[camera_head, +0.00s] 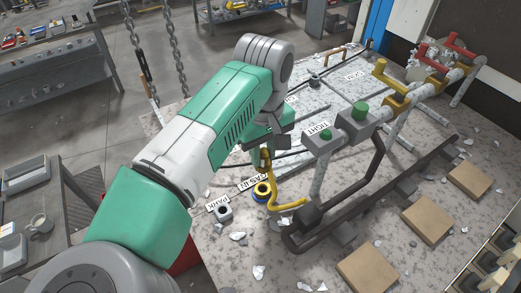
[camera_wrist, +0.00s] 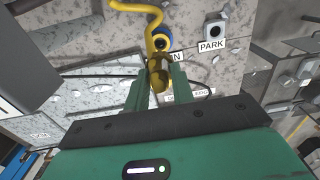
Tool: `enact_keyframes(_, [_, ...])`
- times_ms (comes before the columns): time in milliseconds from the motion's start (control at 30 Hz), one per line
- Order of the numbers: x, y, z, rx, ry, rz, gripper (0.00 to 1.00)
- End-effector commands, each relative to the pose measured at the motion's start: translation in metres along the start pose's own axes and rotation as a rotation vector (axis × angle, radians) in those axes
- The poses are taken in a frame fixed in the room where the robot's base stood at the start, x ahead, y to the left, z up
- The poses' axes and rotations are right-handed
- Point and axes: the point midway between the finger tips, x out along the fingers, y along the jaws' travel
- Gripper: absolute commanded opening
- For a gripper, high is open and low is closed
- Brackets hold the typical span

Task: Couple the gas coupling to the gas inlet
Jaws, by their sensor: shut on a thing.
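The gas coupling (camera_wrist: 159,74), a brass-yellow piece, sits between the two green fingers of my gripper (camera_wrist: 160,88) in the wrist view. My gripper is shut on it. In the head view my gripper (camera_head: 266,156) is partly hidden by my arm, and only a little yellow of the coupling shows.
A grey PARK socket (camera_head: 223,212) with a dark hole stands left of the inlet. A dark pipe frame (camera_head: 375,160) and a post with a green button (camera_head: 359,110) stand further right. Pale debris lies about.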

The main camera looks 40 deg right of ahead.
Motion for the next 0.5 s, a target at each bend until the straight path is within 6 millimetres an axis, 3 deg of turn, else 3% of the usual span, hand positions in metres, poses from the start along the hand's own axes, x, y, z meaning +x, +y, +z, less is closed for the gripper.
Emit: enact_keyframes(500, [0.054,0.0,0.0,0.0,0.001,0.001,0.0])
